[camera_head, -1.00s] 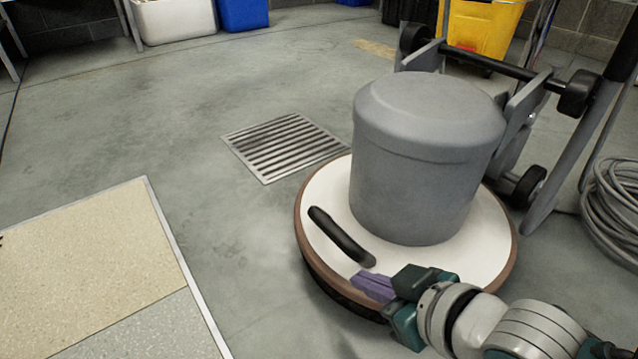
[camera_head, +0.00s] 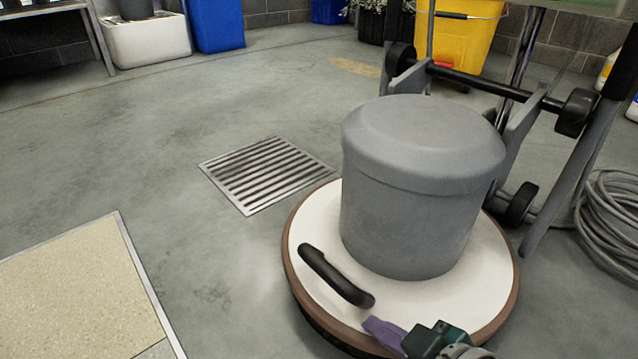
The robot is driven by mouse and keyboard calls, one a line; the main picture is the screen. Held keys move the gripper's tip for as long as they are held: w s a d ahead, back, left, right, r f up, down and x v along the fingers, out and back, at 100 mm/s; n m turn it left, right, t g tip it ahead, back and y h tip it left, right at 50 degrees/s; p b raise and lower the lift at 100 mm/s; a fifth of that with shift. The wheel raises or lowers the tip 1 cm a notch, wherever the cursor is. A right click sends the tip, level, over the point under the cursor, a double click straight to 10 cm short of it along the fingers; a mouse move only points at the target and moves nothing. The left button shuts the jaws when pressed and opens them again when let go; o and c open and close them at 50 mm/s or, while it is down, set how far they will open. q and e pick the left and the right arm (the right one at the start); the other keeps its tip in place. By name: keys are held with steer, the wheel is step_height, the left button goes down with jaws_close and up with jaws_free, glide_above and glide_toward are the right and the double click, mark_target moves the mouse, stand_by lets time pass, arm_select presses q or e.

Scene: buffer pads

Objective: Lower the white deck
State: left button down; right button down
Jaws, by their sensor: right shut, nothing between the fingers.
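The white deck (camera_head: 412,294) is a round plate with a brown rim, at the lower right of the head view. A grey motor housing (camera_head: 415,185) stands on it. A black curved handle (camera_head: 335,278) is fixed on the deck's front left. A dark band shows below the rim at the front left; I cannot tell how far the deck is off the floor. My right gripper (camera_head: 384,334) has purple fingers, shut and empty, over the deck's front edge near the handle's lower end. I cannot tell whether they touch the deck. My left gripper is out of view.
A floor grate (camera_head: 266,175) lies left of the machine. A framed beige panel (camera_head: 75,300) is at the lower left. Wheels and a grey frame (camera_head: 516,140) stand behind the housing, with coiled cable (camera_head: 610,220) at right. A yellow bucket (camera_head: 458,38) stands behind.

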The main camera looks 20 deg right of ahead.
steer(key=r+p, duration=0.4)
steer(key=shift+s+a+r+p, duration=0.15)
steer(key=shift+s+r+p, duration=0.05)
steer(key=shift+s+p, duration=0.15)
steer(key=p+v, duration=0.7)
steer(key=v, duration=0.2)
steer(key=s+r+m+g+p, duration=0.1)
steer(key=s+r+g+p, duration=0.1)
steer(key=r+p, duration=3.3)
steer(key=s+r+m+g+h+p, duration=0.1)
steer(key=s+r+g+p, duration=0.1)
steer(key=r+p, duration=3.3)
steer(key=s+a+r+m+g+p, duration=0.1)
steer(key=s+r+g+p, duration=0.2)
steer(key=r+p, duration=3.1)
step_height(320, 180, up, 17)
steer(key=shift+s+r+h+p, duration=0.1)
steer(key=shift+s+h+p, duration=0.1)
steer(key=shift+h+p, duration=0.15)
